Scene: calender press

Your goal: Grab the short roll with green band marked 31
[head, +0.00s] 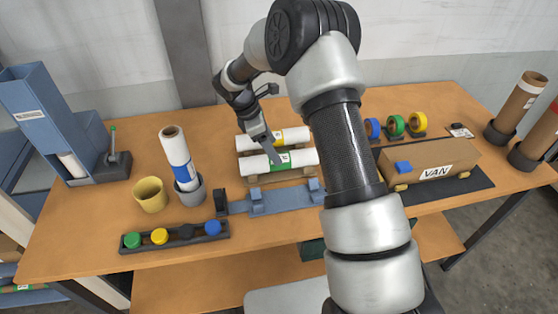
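A short white roll with a green band (299,158) lies across a wooden rack (267,177) in the middle of the table. A white label sits on the band, but its number is too small to read. A second short white roll with a yellow band (290,136) lies behind it on the same rack. The fingers overlap the roll in the picture. The gap between them is hidden, so I cannot tell whether they grip it.
A blue cradle (285,199) lies in front of the rack. To the left are a tall roll with a blue band (176,154), a yellow cup (149,194) and a button strip (174,237). A cardboard van (430,162) and tape rolls (396,125) stand to the right.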

